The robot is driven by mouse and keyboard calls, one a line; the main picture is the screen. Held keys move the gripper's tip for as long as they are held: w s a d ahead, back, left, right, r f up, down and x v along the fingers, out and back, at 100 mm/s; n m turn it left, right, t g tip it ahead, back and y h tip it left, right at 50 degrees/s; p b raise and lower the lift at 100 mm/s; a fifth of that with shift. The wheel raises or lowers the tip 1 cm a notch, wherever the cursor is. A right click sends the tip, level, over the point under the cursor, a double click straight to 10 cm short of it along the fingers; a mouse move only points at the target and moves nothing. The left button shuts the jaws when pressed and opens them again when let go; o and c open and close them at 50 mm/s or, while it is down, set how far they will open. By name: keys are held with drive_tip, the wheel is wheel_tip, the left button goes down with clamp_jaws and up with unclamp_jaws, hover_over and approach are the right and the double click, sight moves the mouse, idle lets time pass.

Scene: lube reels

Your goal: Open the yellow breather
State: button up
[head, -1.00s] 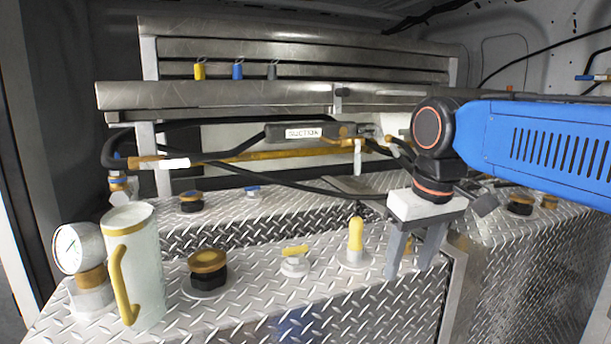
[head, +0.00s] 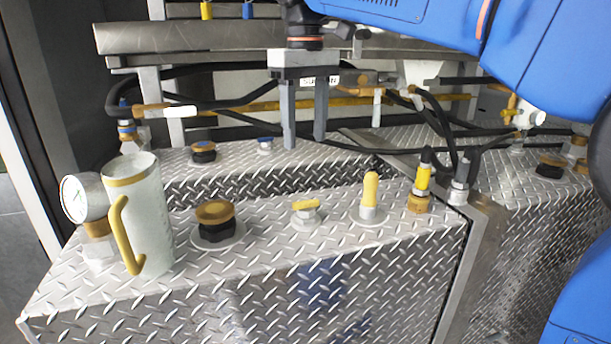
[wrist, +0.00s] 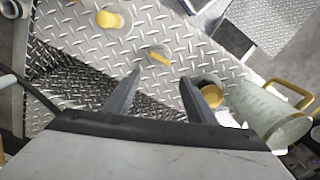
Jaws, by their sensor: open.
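Several yellow-topped fittings stand on the front diamond-plate tank, and I cannot tell for sure which is the breather. A small fitting with a flat yellow bar on top (head: 306,207) sits mid-row; it also shows in the wrist view (wrist: 159,57). To its left is an amber-yellow cap on a black base (head: 215,213), partly hidden by a finger in the wrist view (wrist: 212,90). To its right is a tall yellow rounded fitting (head: 370,188), also in the wrist view (wrist: 109,18). My gripper (head: 305,143) is open, empty and pointing down, above and apart from these fittings.
A pale jug with a yellow handle (head: 145,212) and a round gauge (head: 85,198) stand at the left. A yellow-banded coupling (head: 422,180) stands at the right. Black hoses (head: 350,148) cross behind my gripper. The rear tank has a blue-topped fitting (head: 265,144).

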sight(306, 201)
wheel_tip(306, 201, down, 16)
drive_tip(key=shift+r, duration=0.15)
idle(0.4)
